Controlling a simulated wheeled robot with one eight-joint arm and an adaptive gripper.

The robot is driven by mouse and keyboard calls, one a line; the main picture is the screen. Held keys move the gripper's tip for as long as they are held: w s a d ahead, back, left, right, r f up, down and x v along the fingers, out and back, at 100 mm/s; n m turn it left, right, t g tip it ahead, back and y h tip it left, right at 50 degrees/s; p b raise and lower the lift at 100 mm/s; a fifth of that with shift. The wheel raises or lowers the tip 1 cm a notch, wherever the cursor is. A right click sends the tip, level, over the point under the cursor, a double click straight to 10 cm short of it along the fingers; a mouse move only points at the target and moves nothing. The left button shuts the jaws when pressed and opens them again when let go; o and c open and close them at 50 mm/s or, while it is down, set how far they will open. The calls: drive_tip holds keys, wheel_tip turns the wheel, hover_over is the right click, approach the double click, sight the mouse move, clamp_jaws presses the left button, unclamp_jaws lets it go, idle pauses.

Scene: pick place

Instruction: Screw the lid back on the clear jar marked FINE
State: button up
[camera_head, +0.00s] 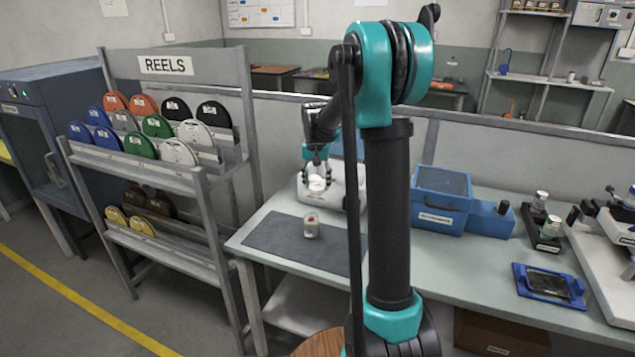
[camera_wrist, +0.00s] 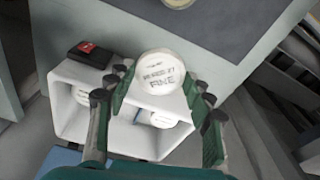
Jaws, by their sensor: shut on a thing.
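A white round lid (camera_wrist: 162,72) with printed text ending in FINE is between the green fingers of my gripper (camera_wrist: 158,95), which is shut on it. In the head view my gripper (camera_head: 317,172) holds the white lid (camera_head: 317,184) in front of a white stand on the bench. A small clear jar with a label (camera_head: 311,228) stands upright on the dark grey mat (camera_head: 275,240), below and apart from the gripper; its label is too small to read. In the wrist view a pale round top (camera_wrist: 179,2) on the mat is cut off by the upper edge.
The white stand (camera_wrist: 75,90) lies under the gripper in the wrist view, with another white round piece (camera_wrist: 163,119) in an opening and a black-and-red item (camera_wrist: 90,54) beside it. A blue case (camera_head: 440,205) and a black jar holder (camera_head: 546,238) stand to the right. The mat is otherwise clear.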

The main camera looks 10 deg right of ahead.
sight(314, 191)
drive_tip(key=shift+s+a+r+m, duration=0.1)
drive_tip(key=shift+s+a+m, duration=0.3)
drive_tip(key=shift+s+m, duration=0.3)
drive_tip(key=shift+s+a+r+m, duration=0.1)
drive_tip(key=shift+s+a+m, duration=0.25)
drive_tip(key=shift+s+m, duration=0.3)
drive_tip(key=s+m, duration=0.1)
drive_tip(key=s+a+m, duration=0.1)
drive_tip(key=s+m, duration=0.1)
drive_tip(key=m, duration=0.1)
drive_tip(key=shift+s+a+r+g, duration=0.15)
drive_tip(key=shift+s+a+g, duration=0.2)
drive_tip(key=shift+g, duration=0.05)
drive_tip(key=shift+s+a+m+h, duration=0.2)
drive_tip(key=shift+s+m, duration=0.25)
drive_tip(key=shift+m, duration=0.15)
drive_tip(key=shift+s+a+m+h, duration=0.1)
drive_tip(key=shift+s+a+m, duration=0.05)
drive_tip(key=shift+s+m, duration=0.35)
drive_tip(key=shift+f, duration=2.55)
drive_tip(key=shift+f, duration=0.75)
drive_tip(key=m, duration=0.4)
drive_tip(key=shift+w+g, duration=0.1)
drive_tip(key=shift+g, duration=0.2)
